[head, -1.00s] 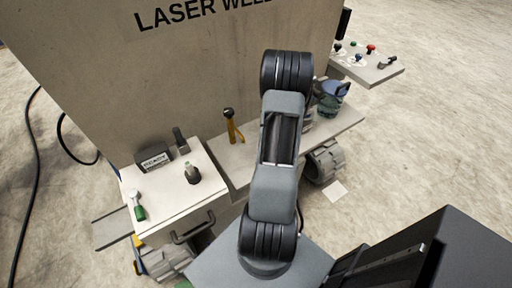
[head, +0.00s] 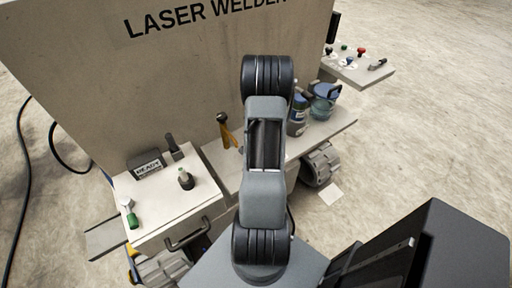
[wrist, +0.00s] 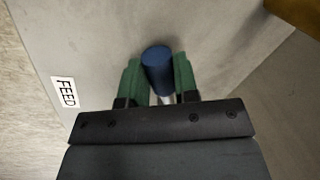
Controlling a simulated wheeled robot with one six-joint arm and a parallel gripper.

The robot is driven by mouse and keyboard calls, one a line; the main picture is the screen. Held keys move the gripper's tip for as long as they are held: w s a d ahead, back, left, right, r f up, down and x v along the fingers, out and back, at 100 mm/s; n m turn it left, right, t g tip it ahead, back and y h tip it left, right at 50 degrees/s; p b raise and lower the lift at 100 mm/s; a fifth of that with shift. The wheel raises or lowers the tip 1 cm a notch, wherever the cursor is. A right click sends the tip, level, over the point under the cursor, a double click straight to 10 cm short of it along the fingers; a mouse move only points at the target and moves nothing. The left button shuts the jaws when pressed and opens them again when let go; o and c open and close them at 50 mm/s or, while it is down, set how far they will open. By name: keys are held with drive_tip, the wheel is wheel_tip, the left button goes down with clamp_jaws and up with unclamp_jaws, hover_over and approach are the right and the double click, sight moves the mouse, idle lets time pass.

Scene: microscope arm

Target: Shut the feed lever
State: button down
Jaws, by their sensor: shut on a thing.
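The feed lever's blue cylindrical handle (wrist: 158,72) shows in the wrist view, with a bit of pale metal shaft below it. My gripper (wrist: 157,60) is shut on this handle, one green finger on each side. A white FEED label (wrist: 65,92) is on the grey panel to the left of it. In the head view my own arm hides the gripper and the feed lever. The lever's base and its angle cannot be made out.
The laser welder cabinet (head: 150,85) stands ahead. A button shelf (head: 370,72) is at right.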

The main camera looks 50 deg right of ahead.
drive_tip(key=c, duration=0.9)
unclamp_jaws()
drive_tip(key=shift+o, duration=0.2)
wheel_tip(320, 180, up, 14)
drive_tip(key=s, duration=0.2)
drive_tip(key=shift+s+d+f, duration=0.25)
